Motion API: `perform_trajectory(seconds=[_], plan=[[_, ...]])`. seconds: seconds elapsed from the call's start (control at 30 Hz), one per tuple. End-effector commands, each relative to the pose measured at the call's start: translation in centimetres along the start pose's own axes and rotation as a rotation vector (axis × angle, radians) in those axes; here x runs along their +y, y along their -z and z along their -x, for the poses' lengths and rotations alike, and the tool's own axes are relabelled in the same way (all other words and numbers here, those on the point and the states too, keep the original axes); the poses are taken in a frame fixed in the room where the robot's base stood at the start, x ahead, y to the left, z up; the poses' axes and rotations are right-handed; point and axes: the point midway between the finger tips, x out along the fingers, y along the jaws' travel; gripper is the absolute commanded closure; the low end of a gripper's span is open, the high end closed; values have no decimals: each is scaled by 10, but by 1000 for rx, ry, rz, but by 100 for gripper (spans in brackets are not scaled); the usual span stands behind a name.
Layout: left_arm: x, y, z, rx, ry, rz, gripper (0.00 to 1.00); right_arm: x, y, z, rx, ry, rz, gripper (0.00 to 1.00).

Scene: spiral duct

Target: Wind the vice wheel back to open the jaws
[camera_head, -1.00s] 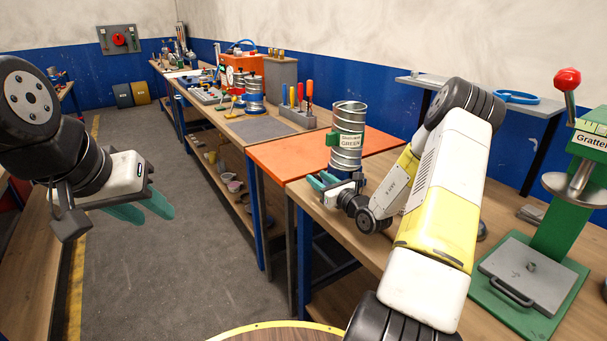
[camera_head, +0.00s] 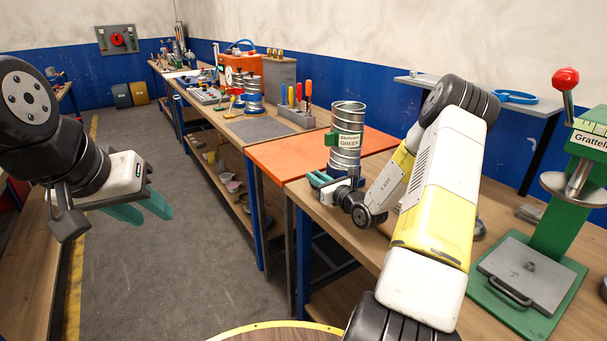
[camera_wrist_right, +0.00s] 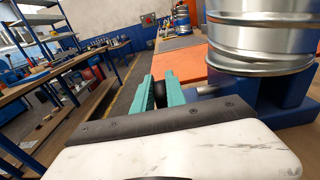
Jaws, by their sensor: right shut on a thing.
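A blue vice (camera_wrist_right: 290,108) stands at the right of the right wrist view, with a silver spiral duct (camera_wrist_right: 262,35) upright above it. My right gripper (camera_head: 319,180) is beside the vice at the bench's front edge. In the right wrist view its teal fingers (camera_wrist_right: 158,90) are shut on a dark part, which looks like the vice wheel (camera_wrist_right: 157,93), mostly hidden between them. The vice jaws cannot be made out. My left gripper (camera_head: 141,209) is open and empty over the aisle.
An orange mat (camera_head: 285,152) lies on the bench left of the duct. A rack of screwdrivers (camera_head: 297,113) stands behind it. A green press (camera_head: 560,200) with a red-knobbed lever stands at the right. The floor aisle (camera_head: 175,260) is clear.

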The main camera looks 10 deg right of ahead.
Motion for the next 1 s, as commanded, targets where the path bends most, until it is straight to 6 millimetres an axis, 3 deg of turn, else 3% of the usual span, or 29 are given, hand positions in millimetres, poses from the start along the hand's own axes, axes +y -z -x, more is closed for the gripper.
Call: perform_trajectory(seconds=[0.7,1.0], plan=[[0,0,0,0,0,0,64,0,-2,-11,464,1,4,100],[0,0,0,0,0,0,64,-1,0,-12,573,2,1,100]])
